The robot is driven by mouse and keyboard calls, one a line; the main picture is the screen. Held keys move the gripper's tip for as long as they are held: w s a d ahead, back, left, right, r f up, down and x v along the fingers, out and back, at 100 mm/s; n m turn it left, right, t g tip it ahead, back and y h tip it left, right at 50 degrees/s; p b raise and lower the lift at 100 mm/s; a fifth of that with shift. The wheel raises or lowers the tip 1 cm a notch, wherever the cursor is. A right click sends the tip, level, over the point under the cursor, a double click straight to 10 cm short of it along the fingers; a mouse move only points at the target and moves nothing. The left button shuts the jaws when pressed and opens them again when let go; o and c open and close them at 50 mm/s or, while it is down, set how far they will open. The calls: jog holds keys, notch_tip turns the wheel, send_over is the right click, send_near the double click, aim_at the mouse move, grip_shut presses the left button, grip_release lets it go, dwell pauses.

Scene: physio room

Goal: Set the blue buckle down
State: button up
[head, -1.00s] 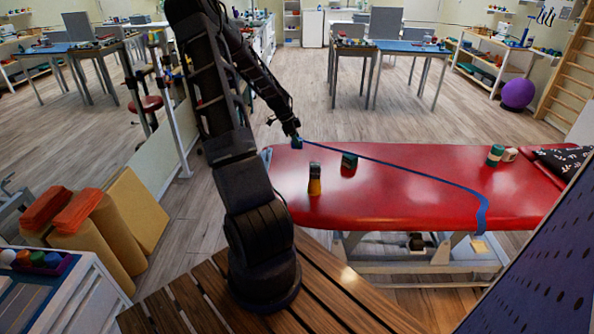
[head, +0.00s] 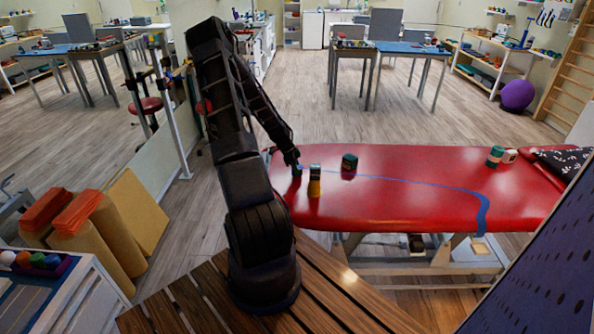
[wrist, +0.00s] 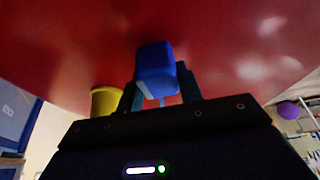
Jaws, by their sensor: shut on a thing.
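My gripper (head: 296,171) is at the left end of the red couch (head: 420,205), low and close to its top. In the wrist view my gripper (wrist: 160,90) is shut on the blue buckle (wrist: 155,68). In the head view the buckle is mostly hidden by the fingers, so I cannot tell whether it touches the couch. A blue strap (head: 420,184) runs from near the gripper across the couch and hangs over the front edge at the right, with a tan piece (head: 480,247) at its end.
A green roll (head: 495,156) lies far right.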

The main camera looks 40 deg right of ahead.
jog(key=shift+f, duration=0.35)
jog(key=shift+f, duration=0.1)
jog(key=o, duration=1)
jog(key=shift+o, duration=0.2)
jog(key=v, duration=1.2)
jog(key=shift+r, duration=0.2)
